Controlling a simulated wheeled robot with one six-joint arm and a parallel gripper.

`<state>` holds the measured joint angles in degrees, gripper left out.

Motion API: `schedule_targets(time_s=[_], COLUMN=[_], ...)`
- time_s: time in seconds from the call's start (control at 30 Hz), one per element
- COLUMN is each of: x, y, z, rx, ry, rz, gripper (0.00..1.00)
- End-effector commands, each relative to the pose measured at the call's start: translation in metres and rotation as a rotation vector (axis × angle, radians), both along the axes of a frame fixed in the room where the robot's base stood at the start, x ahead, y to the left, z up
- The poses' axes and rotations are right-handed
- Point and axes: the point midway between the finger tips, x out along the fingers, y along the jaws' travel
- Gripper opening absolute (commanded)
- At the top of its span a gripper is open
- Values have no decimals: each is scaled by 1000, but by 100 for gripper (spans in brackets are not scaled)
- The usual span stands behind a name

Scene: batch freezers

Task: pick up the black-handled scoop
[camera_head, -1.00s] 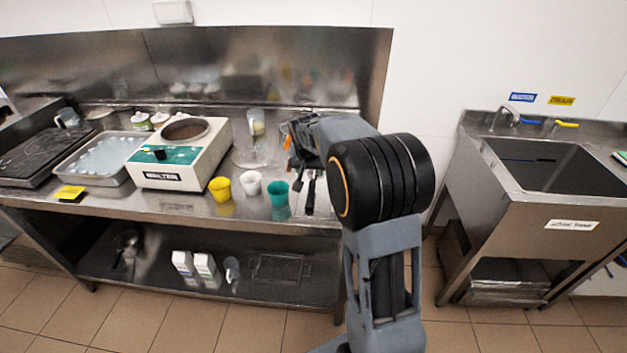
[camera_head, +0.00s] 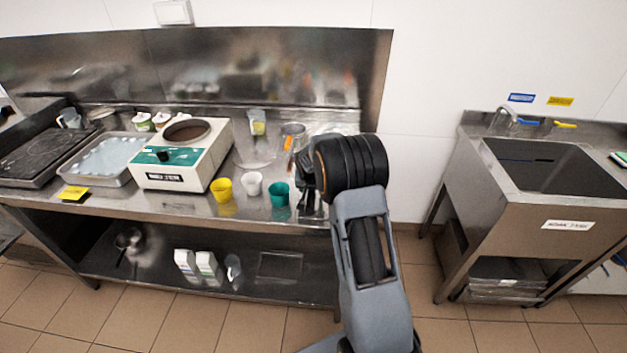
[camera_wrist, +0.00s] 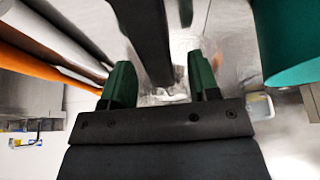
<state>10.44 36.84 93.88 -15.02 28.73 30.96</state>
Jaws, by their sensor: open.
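My gripper (camera_wrist: 160,82) is open in the wrist view, with its two dark green fingers apart. A long black handle (camera_wrist: 148,35), which looks like the scoop's, runs down from the top edge and passes between the fingers. I cannot tell whether either finger touches it. A clear, blurred shape lies at the handle's lower end, partly hidden by the gripper body. In the head view my gripper (camera_head: 305,172) is over the right end of the counter, beside the teal cup, and mostly hides the scoop.
The teal cup (camera_head: 279,194) stands just left of my gripper and shows large in the wrist view (camera_wrist: 288,40). White (camera_head: 251,184) and yellow (camera_head: 222,189) cups stand further left. Orange-and-white handles (camera_wrist: 50,45) lie close by at left in the wrist view.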

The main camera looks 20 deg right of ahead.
Motion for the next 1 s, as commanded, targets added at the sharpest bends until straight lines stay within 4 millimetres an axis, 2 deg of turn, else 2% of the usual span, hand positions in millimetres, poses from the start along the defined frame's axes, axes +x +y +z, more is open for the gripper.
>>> schedule_targets(time_s=[0.1,0.37,0.9,1.0], x=[2,3,3,3], y=[-1,-2,-1,-1], z=[-7,-8,-8,-7], rx=[0,0,0,-1], ry=[1,0,0,-1], rz=[0,1,1,1], gripper=[55,55,4,2])
